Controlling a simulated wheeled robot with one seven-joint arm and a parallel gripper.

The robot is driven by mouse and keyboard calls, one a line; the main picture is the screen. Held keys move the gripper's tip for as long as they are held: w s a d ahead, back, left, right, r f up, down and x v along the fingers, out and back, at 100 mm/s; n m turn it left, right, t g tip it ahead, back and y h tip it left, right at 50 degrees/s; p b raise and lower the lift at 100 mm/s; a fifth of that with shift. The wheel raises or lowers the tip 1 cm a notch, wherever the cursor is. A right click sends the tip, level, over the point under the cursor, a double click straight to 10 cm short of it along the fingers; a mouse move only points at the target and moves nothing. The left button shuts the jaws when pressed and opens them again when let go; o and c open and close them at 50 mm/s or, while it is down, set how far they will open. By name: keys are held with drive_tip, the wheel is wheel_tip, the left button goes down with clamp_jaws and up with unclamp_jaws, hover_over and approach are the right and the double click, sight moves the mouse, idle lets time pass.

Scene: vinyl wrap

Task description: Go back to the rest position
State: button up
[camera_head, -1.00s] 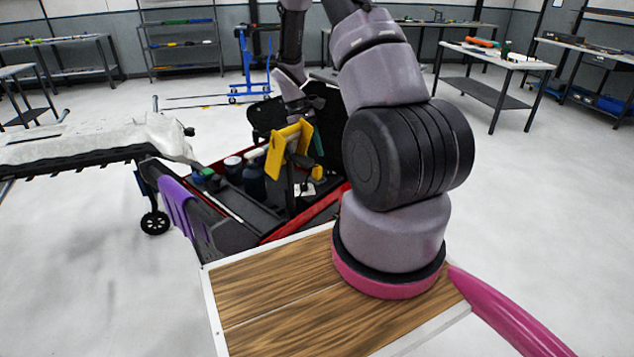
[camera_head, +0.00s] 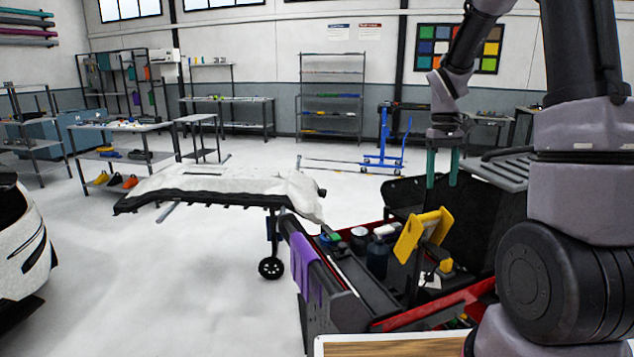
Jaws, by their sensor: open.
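My gripper (camera_head: 441,180) points downward with its two teal fingers apart and nothing between them. It shows above and behind the tool cart (camera_head: 345,308), near the cart's raised black back part. My arm rises along the right side of the picture and bends down to the gripper. It hides the right part of the cart.
The cart holds a yellow tool (camera_head: 424,232), bottles and small items. A purple cloth (camera_head: 306,262) hangs on its side. A covered bumper (camera_head: 225,184) rests on a wheeled stand to the left. A white car (camera_head: 22,255) stands at the left edge. Open floor lies between.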

drive_tip(key=s+a+r+m+t+y, duration=0.1)
drive_tip(key=s+a+r+m+t, duration=0.2)
drive_tip(key=s+r, duration=0.6)
drive_tip(key=s+a+r+m+t+y, duration=0.1)
drive_tip(key=s+a+r+t, duration=0.3)
drive_tip(key=s+r, duration=0.5)
drive_tip(key=shift+s+a+m+t+y, duration=0.3)
drive_tip(key=shift+s+a+m+t, duration=0.15)
drive_tip(key=shift+s+m, duration=0.6)
